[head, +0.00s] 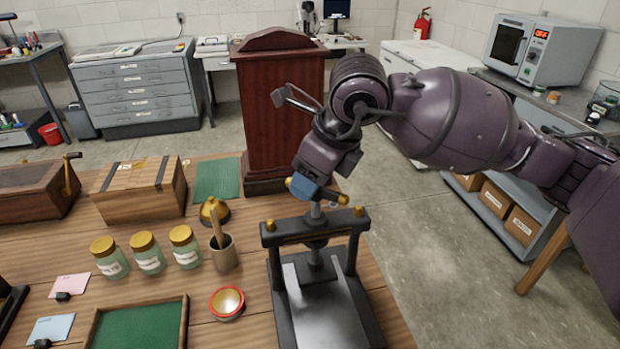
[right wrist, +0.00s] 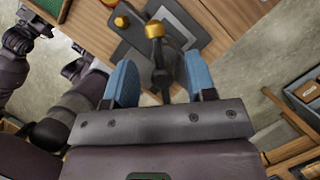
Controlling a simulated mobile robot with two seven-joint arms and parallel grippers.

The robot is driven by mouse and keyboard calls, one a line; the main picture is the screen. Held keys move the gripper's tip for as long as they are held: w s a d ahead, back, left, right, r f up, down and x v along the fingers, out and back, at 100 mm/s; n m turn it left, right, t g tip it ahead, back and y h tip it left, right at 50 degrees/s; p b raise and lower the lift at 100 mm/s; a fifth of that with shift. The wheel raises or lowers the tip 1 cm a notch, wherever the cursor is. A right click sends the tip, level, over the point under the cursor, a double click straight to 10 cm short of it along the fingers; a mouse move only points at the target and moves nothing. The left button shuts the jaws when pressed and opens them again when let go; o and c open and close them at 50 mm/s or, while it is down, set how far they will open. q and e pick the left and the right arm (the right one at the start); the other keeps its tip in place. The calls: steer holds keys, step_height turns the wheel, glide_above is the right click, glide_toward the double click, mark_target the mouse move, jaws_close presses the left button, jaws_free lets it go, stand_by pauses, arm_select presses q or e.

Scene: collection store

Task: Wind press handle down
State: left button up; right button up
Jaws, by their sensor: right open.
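The press (head: 318,295) stands on the front right of the wooden table, with a dark frame, a pale metal bed and a central screw. Its handle is a crossbar on top of the screw with brass-coloured knobs (head: 343,198) at its ends. My right gripper (head: 312,194) is over the handle, pointing down, with its blue fingers apart. In the right wrist view the handle (right wrist: 158,70) lies between the two open fingers, with a brass knob beyond them. I cannot tell whether either finger touches it. My left gripper is not in view in the head view.
A mortar with pestle (head: 222,252), a red-rimmed bowl (head: 227,303), several lidded jars (head: 148,255) and a green-lined tray (head: 140,325) stand left of the press. A tall red-brown cabinet (head: 280,110) rises behind. Open floor (head: 430,250) lies to the right.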

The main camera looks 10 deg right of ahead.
steer(key=v, duration=0.8)
steer(key=shift+s+d+r, duration=0.1)
steer(key=shift+r, duration=0.2)
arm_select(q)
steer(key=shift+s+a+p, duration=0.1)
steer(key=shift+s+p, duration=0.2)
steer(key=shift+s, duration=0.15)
arm_select(e)
steer(key=shift+s+d+r, duration=0.2)
steer(key=shift+r, duration=0.35)
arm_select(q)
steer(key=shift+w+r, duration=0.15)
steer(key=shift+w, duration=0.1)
